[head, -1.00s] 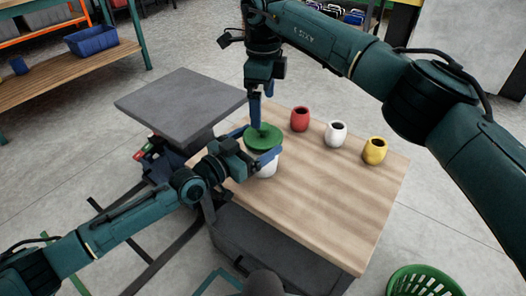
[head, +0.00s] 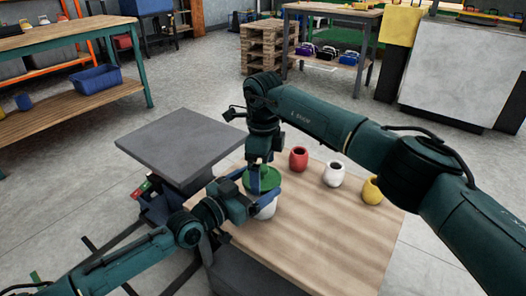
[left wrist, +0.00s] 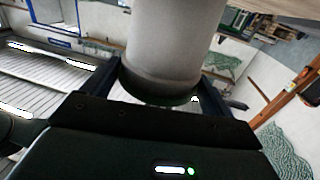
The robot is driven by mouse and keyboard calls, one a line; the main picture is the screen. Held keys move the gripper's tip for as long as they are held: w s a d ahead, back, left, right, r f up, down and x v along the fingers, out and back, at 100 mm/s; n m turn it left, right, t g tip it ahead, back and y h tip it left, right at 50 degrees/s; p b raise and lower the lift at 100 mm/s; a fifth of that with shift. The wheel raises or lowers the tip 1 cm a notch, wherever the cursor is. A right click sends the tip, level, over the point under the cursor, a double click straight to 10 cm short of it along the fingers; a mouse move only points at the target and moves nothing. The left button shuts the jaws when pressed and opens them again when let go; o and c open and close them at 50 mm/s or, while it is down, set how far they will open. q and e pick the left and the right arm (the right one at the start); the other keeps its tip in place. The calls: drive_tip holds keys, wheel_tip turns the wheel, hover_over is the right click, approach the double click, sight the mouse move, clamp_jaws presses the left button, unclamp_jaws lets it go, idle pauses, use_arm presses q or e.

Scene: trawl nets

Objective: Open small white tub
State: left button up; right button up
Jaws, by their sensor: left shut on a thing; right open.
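The small white tub (head: 265,209) stands on the wooden table top near its back left corner. A green lid (head: 264,185) covers its top. My left gripper (head: 257,192) is shut on the tub from the left, with its fingers just below the lid. In the left wrist view the pale tub wall (left wrist: 172,35) lies between the two dark fingers. My right gripper (head: 262,182) points down over the lid, open, with its fingers at lid height. Its fingers and the left gripper hide part of the lid, and I cannot tell whether they touch it.
A red cup (head: 298,159), a white cup (head: 334,174) and a yellow cup (head: 372,190) stand in a row right of the tub. A grey platform (head: 178,140) adjoins the table (head: 310,235) at back left. The front of the table is clear.

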drive_tip(key=shift+f, duration=0.5)
drive_tip(key=c, duration=0.9)
drive_tip(key=shift+r, duration=0.2)
